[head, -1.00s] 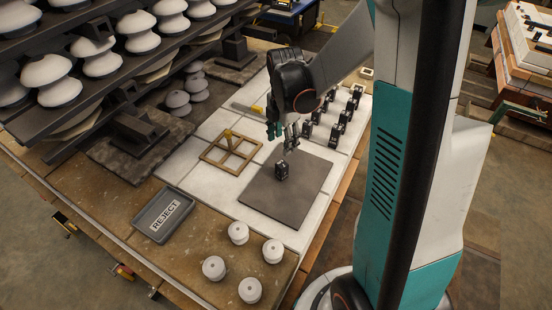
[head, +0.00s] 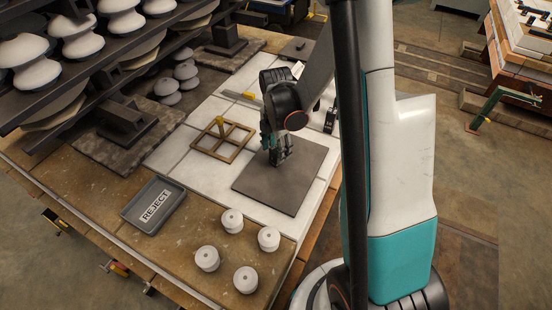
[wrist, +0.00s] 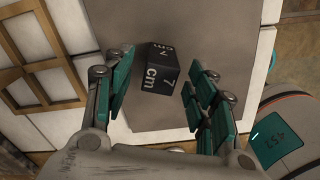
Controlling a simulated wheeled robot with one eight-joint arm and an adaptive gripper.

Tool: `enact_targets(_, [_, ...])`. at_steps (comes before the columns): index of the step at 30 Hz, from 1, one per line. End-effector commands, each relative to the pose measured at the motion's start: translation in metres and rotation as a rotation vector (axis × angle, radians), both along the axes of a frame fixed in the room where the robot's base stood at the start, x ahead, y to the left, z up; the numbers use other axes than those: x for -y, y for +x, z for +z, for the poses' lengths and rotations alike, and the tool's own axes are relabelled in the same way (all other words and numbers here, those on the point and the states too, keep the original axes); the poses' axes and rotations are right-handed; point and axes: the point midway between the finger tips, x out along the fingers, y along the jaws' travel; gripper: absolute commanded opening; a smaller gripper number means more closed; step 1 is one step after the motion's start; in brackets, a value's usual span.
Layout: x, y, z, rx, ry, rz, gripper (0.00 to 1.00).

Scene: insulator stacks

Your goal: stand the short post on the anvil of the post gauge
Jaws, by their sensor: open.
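Several squat white ribbed insulator posts (head: 268,239) stand at the front of the bench in the head view. I cannot tell which is the short one. No post gauge or anvil can be made out clearly. My gripper (head: 277,150) is low over the dark grey plate (head: 290,190). In the wrist view my gripper (wrist: 157,88) is open, its fingers on either side of a black block marked "7 cm" (wrist: 160,72). The block rests on the grey plate, with gaps visible on both sides. In the head view the fingers largely hide the block.
A wooden grid frame (head: 211,152) with a yellow knob lies left of the plate. A grey REJECT tray (head: 130,214) lies front left. A rack of insulators (head: 105,75) overhangs the bench's left side. Bare bench shows between the tray and the posts.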

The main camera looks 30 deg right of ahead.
Motion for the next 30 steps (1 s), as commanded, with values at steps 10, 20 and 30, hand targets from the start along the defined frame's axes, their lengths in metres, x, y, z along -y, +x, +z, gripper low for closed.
enact_targets(10, [0.000,0.000,-0.024,-0.001,0.001,-0.001,0.52])
enact_targets(20, [0.000,0.000,-0.024,-0.001,0.001,-0.001,0.00])
enact_targets(30, [0.000,0.000,-0.022,0.000,0.001,0.000,0.00])
